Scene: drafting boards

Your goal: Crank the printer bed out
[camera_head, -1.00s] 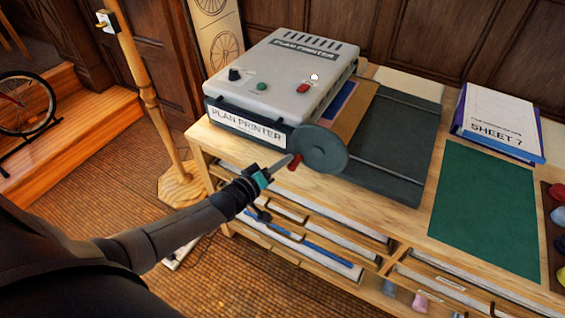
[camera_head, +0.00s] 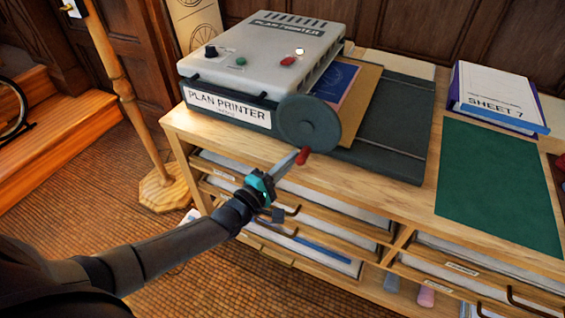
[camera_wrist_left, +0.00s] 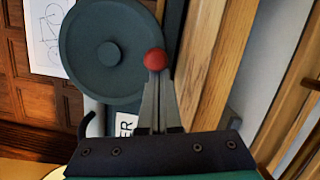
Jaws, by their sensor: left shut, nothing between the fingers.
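The grey plan printer (camera_head: 262,52) stands on a wooden drawer cabinet. Its dark crank wheel (camera_head: 309,123) is on the front right, with the red knob (camera_head: 303,156) at the bottom of the wheel. A brown board with a blue drawing sheet (camera_head: 338,84) sticks out of the printer's right side over a dark flat track (camera_head: 385,130). My left gripper (camera_head: 294,165) is shut and empty, its tips at the knob. In the left wrist view the fingertips (camera_wrist_left: 158,76) sit right against the red knob (camera_wrist_left: 154,59), beside the wheel (camera_wrist_left: 108,50). My right gripper is out of view.
A green mat (camera_head: 498,185) and a binder marked SHEET 7 (camera_head: 498,97) lie right of the track. A wooden post (camera_head: 125,100) stands left of the cabinet.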

